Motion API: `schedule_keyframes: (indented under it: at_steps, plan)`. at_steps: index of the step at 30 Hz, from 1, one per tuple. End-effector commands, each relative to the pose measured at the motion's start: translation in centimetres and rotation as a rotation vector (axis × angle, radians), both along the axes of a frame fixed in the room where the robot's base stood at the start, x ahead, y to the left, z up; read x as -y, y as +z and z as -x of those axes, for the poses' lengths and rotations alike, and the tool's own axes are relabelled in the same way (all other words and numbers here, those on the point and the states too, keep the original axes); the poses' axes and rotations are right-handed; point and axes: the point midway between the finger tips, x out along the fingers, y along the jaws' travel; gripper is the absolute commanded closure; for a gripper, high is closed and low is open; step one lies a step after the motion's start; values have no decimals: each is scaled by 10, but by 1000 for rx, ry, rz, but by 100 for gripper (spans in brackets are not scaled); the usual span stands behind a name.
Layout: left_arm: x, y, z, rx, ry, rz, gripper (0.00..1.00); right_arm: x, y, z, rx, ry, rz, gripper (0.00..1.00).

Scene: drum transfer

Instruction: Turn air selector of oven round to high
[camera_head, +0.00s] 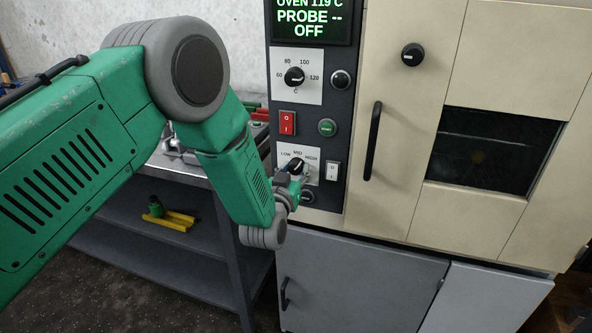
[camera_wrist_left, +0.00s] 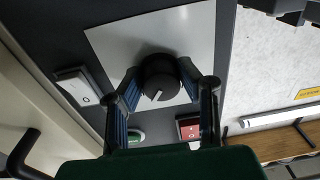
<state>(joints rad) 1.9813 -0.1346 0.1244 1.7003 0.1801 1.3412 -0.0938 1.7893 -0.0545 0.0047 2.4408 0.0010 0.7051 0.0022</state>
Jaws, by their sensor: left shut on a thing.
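The air selector is a round black knob (camera_head: 296,165) on a white plate marked LOW, MID and HIGH (camera_head: 311,156), on the oven's dark control panel. In the left wrist view the knob (camera_wrist_left: 160,77) sits between the two fingers of my left gripper (camera_wrist_left: 161,82). The fingers are closed on its sides. The knob's white mark, seen upside down there, points near MID, slightly toward the HIGH side. In the head view my left gripper (camera_head: 293,178) is at the plate and partly covers it. My right gripper is not in view.
The temperature dial (camera_head: 294,76), red switch (camera_head: 287,123) and green button (camera_head: 327,127) are above the selector. A white rocker switch (camera_head: 332,172) is close on its right. The oven door handle (camera_head: 373,140) stands out further right. A grey shelf cart (camera_head: 190,237) is at the left.

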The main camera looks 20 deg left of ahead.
Motion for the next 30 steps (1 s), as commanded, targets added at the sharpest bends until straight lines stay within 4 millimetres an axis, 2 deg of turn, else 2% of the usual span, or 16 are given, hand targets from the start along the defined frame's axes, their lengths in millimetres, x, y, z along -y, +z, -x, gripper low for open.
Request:
schedule_keyframes:
  at_steps: [11, 28, 29, 30]
  plan:
    - [0, -1, 0, 4, -1, -175, 98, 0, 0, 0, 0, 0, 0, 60]
    - [1, -1, 0, 5, -3, -205, 98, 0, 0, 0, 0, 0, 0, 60]
    - [1, -1, 0, 5, -3, -205, 63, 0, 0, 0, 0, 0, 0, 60]
    - [1, -1, 0, 5, -3, -205, 49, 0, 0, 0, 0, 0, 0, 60]
